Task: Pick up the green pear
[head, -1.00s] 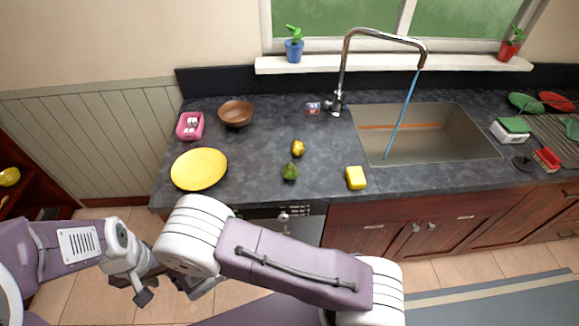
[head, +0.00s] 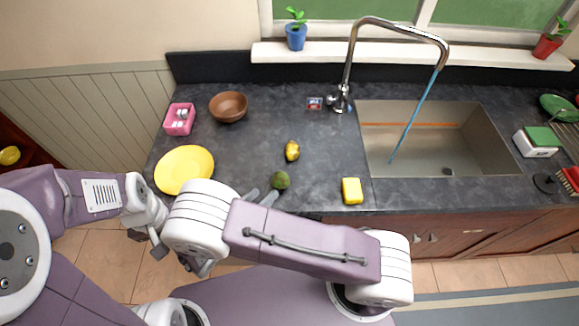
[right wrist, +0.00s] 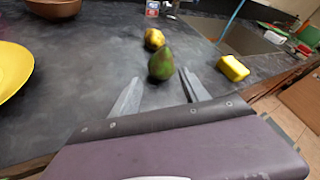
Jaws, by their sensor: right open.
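The green pear (head: 280,181) rests on the dark counter near its front edge. Contact cannot be told. My left gripper (head: 178,258) is low, in front of the counter, partly hidden behind my right arm.
A yellow mottled fruit (head: 292,151) lies just behind the pear. A yellow sponge (head: 352,191) is to the right, before the sink (head: 448,169). A yellow plate (head: 184,169), brown bowl (head: 228,106) and pink holder (head: 179,119) are on the left.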

